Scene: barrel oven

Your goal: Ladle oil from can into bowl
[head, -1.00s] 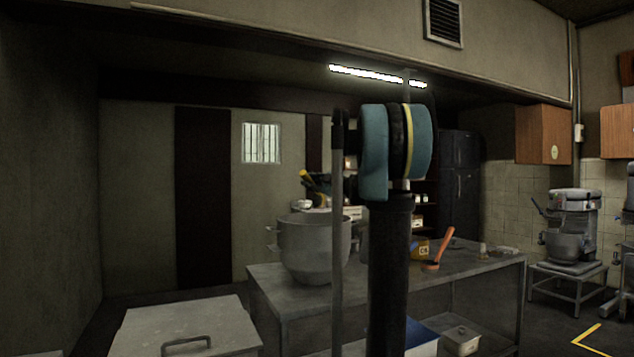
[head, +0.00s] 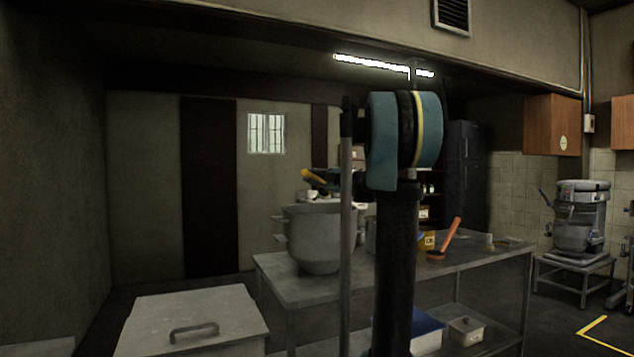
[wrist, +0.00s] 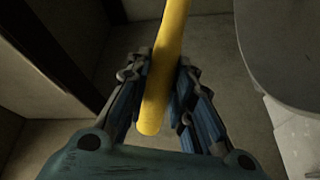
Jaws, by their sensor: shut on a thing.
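My gripper (wrist: 160,78) is shut on a yellow rod-like handle (wrist: 172,30); its far end lies outside the wrist view. In the head view the yellow handle (head: 313,178) shows above a large grey metal bowl (head: 313,240), and my arm hides much of the gripper. The bowl stands on the metal table, and its rounded side (wrist: 285,45) appears at the right of the wrist view, apart from the fingers. A yellow container with a label (head: 428,240), possibly the can, stands on the table right of my arm. I cannot see any oil.
An orange-handled utensil (head: 450,238) rests on the metal table (head: 480,258). A lidded grey bin (head: 190,318) stands at the front left. A small lidded container (head: 467,331) and a blue-topped box (head: 425,325) sit low under the table. A mixer (head: 578,222) stands on the right.

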